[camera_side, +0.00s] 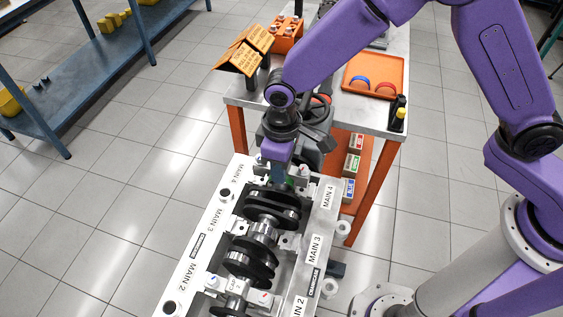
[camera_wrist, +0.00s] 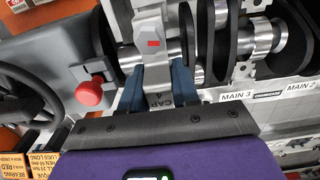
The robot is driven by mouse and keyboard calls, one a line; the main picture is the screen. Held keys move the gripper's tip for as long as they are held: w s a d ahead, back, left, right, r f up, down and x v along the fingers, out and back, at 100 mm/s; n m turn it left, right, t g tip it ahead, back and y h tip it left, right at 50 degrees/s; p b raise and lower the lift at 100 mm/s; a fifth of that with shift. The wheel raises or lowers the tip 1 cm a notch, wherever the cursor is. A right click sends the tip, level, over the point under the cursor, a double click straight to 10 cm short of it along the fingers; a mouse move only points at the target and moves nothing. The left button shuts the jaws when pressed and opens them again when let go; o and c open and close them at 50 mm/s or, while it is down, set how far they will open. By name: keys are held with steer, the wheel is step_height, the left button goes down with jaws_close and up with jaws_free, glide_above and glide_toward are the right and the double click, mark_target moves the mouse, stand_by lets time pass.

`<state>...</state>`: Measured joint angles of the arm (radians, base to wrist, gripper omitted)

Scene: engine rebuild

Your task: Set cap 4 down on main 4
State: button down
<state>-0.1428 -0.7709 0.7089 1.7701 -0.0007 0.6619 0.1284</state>
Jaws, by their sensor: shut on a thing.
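Cap 4 (camera_wrist: 151,25) is a grey metal cap with a red mark on top and "CAP 4" lettering. In the wrist view it sits between the two blue fingers of my gripper (camera_wrist: 159,84), which is shut on it. Behind it is the shiny crankshaft (camera_wrist: 265,36). In the side view my gripper (camera_side: 273,178) points down at the far end of the engine block (camera_side: 192,250), between the two MAIN 4 labels (camera_side: 328,197). The cap is mostly hidden there by the gripper. I cannot tell whether the cap touches the main 4 seat.
The dark crankshaft webs (camera_side: 250,262) and the main 3 bearing position lie nearer the camera. Behind the block stands a workbench (camera_side: 380,122) with an orange tray (camera_side: 374,78) and yellow signs (camera_side: 245,52). A red button (camera_wrist: 89,93) shows beside the gripper in the wrist view.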

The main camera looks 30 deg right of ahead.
steer(key=shift+f, duration=0.9)
stand_by(3.9)
steer(key=shift+r, duration=0.3)
stand_by(0.3)
steer(key=c, duration=1.1)
jaws_free()
steer(key=shift+r, duration=1.45)
steer(key=o, duration=0.6)
